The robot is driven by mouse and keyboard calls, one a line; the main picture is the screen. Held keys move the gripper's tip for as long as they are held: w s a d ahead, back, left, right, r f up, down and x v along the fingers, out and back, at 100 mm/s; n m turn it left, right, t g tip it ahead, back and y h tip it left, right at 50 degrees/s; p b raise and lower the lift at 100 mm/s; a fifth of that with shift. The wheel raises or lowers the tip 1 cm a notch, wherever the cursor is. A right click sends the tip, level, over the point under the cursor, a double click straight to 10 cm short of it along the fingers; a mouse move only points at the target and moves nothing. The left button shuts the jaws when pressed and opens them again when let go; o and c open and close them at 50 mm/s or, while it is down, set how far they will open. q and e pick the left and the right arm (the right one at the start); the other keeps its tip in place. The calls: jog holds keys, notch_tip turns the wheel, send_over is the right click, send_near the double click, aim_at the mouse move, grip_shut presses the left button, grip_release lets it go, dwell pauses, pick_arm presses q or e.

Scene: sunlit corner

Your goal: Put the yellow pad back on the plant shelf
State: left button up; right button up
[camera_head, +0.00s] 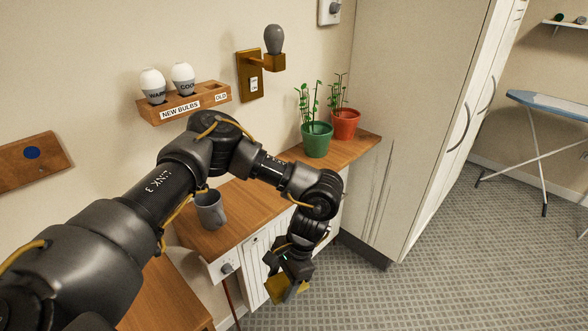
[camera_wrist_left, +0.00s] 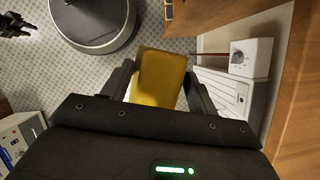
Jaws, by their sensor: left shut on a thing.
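The yellow pad (camera_head: 274,289) is held in my left gripper (camera_head: 290,284), low in front of the white radiator and below the shelf top. In the left wrist view the yellow pad (camera_wrist_left: 160,76) sits between the two dark fingers of the left gripper (camera_wrist_left: 158,92), which are shut on it. The plant shelf (camera_head: 352,147) is a wooden top along the wall, with a green pot (camera_head: 317,140) and a red pot (camera_head: 345,124) at its far end. My arm hides part of the shelf's middle. A dark gripper-like shape, seemingly my right gripper (camera_wrist_left: 14,26), shows small at the left wrist view's corner.
A grey cup (camera_head: 210,211) stands on the shelf's near end. A bulb rack (camera_head: 186,103) and a lamp holder (camera_head: 262,65) are on the wall above. A tall cabinet (camera_head: 414,100) closes off the shelf's right end. The carpet at right is clear before an ironing board (camera_head: 550,105).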

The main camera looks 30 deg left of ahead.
pick_arm(q)
jog(key=w+a+r+m+t+h, duration=0.1)
jog(key=w+a+r+m+t, duration=0.3)
jog(key=w+r+m, duration=0.8)
jog(key=w+a+r+m+t+h, duration=0.1)
jog(key=w+a+r+m+t, duration=0.35)
jog(key=w+m, duration=0.8)
jog(key=m, duration=0.4)
send_over(254, 202)
jog(key=s+d, duration=0.1)
notch_tip(254, 202, down, 8)
jog(key=shift+s+d+f, duration=0.15)
jog(key=shift+a+f, duration=0.2)
jog(key=shift+f, duration=0.05)
jog(key=shift+a, duration=0.2)
jog(key=shift+a+f+b, duration=0.1)
jog(key=shift+f+b, duration=0.15)
jog(key=shift+b, duration=0.1)
notch_tip(254, 202, down, 2)
jog(key=shift+s+a+f, duration=0.1)
jog(key=shift+s, duration=0.05)
jog(key=shift+f, duration=0.55)
pick_arm(e)
jog(key=shift+w+f, duration=0.4)
jog(key=shift+f, duration=0.1)
